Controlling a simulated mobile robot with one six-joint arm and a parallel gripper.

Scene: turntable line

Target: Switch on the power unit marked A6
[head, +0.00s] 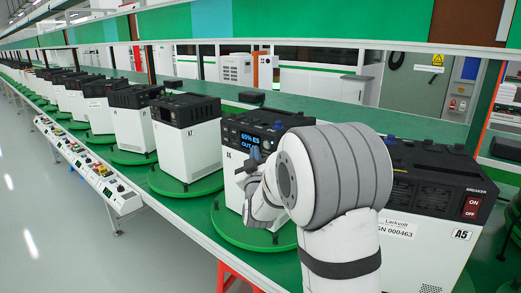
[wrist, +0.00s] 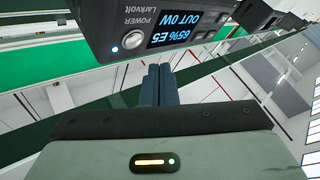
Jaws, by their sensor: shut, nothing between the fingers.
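The power unit marked A6 (head: 229,165) is a white box with a black top, on a green turntable, partly hidden behind my arm. Its blue display is lit and reads 65% and OUT 0W.
Unit A7 (head: 200,150) and several similar units stand in a row to the left. Unit A5 (head: 425,225), with a red ON/OFF breaker, stands to the right behind my arm. A control strip with coloured buttons (head: 100,180) runs along the table's front edge. The floor at left is clear.

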